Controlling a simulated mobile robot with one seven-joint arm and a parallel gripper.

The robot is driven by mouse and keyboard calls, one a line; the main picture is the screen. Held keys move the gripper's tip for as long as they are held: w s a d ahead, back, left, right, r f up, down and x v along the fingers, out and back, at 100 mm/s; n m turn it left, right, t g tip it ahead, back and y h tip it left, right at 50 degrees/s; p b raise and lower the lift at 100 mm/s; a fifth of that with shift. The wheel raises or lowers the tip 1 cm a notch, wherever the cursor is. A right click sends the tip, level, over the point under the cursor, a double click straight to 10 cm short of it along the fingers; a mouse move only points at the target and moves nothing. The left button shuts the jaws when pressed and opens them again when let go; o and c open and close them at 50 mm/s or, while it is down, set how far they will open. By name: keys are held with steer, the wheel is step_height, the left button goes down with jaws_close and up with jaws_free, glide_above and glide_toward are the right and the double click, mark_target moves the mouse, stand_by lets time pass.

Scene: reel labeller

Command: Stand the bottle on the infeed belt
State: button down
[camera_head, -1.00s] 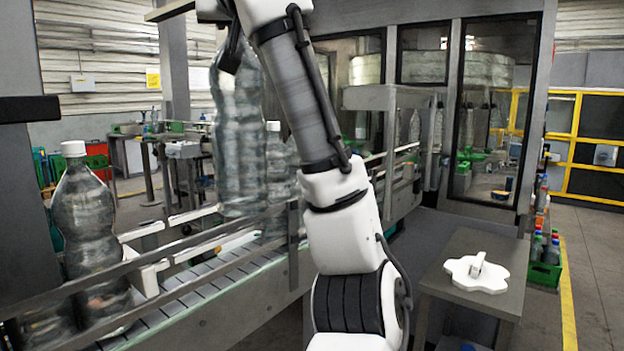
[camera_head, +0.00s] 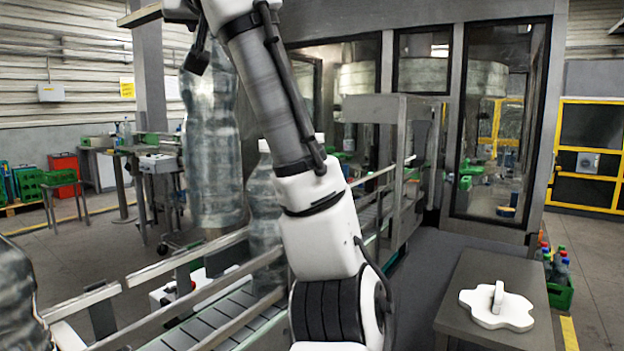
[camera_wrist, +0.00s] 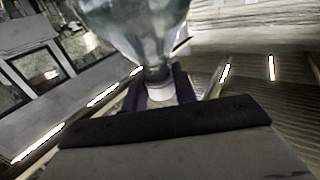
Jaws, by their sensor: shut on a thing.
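The bottle (camera_head: 210,150), large, clear and ribbed, hangs upright below my gripper (camera_head: 194,52) at the upper left of the head view. In the wrist view my gripper (camera_wrist: 160,88) is shut around the neck of the bottle (camera_wrist: 140,30), at its white cap. The infeed belt (camera_head: 225,320) is a slatted conveyor between metal rails, below and in front of the bottle. The bottle's base appears above the near rails; its exact height over the belt is unclear. My arm hides part of the belt.
Another bottle (camera_head: 264,215) stands on the belt, partly behind my arm. One more bottle (camera_head: 15,300) is cut off at the left edge. Guide rails (camera_head: 200,290) line the belt. A grey stand (camera_head: 470,275) with a white star wheel (camera_head: 510,318) is at right.

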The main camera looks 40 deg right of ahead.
mark_target(213, 152)
steer(key=shift+r, duration=0.2)
step_height(213, 152, down, 20)
steer(key=shift+r+p, duration=0.1)
steer(key=shift+p, duration=0.75)
steer(key=c, duration=1.6)
jaws_free()
steer(key=shift+f, duration=0.4)
steer(key=o, duration=0.5)
steer(key=shift+r, duration=0.1)
steer(key=shift+r, duration=0.2)
steer(key=b+v, duration=0.3)
steer(key=v, duration=0.9)
steer(key=shift+f+b, duration=0.1)
steer(key=shift+b, duration=0.3)
